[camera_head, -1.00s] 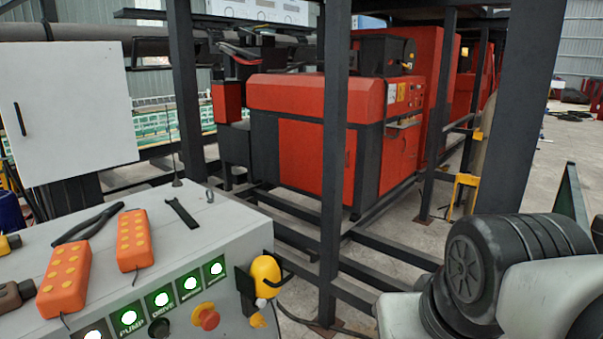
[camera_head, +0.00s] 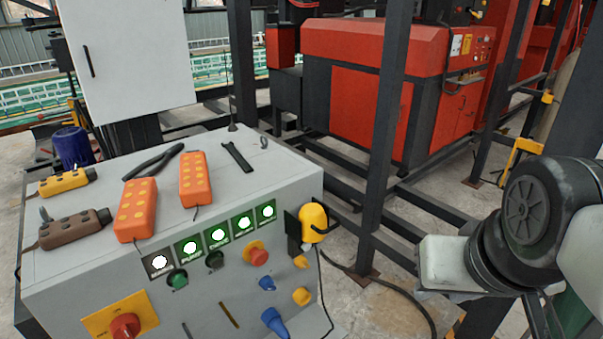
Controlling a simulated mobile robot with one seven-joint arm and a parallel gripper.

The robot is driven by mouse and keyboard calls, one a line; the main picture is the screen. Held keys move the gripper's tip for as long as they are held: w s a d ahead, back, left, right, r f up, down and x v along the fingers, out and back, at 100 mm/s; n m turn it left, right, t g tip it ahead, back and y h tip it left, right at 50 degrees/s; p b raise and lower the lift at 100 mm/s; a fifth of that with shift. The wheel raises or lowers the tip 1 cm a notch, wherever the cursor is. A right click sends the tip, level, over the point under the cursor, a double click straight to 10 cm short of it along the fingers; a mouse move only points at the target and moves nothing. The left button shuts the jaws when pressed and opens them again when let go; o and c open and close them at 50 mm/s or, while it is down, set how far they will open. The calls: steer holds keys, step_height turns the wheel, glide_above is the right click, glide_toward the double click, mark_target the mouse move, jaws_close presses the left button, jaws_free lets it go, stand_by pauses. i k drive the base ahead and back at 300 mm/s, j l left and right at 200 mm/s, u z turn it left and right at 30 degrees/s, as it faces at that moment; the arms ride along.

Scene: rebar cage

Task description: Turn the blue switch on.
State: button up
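The grey control console stands at the lower left, with its front panel (camera_head: 215,295) in view. A small blue knob (camera_head: 267,283) sits on this panel below the red mushroom button. A larger blue plug-like part (camera_head: 275,321) sticks out lower down, near the bottom of the frame. I cannot tell for certain which of these is the blue switch, nor its on or off position. My arm is at the right, apart from the console. My gripper's fingers are not in view.
A red mushroom button (camera_head: 257,254), a red rotary knob (camera_head: 125,326) and a yellow lamp (camera_head: 312,222) are on the console. Orange remotes (camera_head: 136,210) and black pliers (camera_head: 156,160) lie on top. A dark steel post (camera_head: 386,135) stands behind the console's right side.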

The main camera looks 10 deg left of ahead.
mark_target(266, 284)
steer(key=u, duration=1.4)
steer(key=i+z, duration=0.15)
steer(key=k+z, duration=0.15)
steer(key=i, duration=0.15)
steer(key=k, duration=0.3)
steer(key=i, duration=0.3)
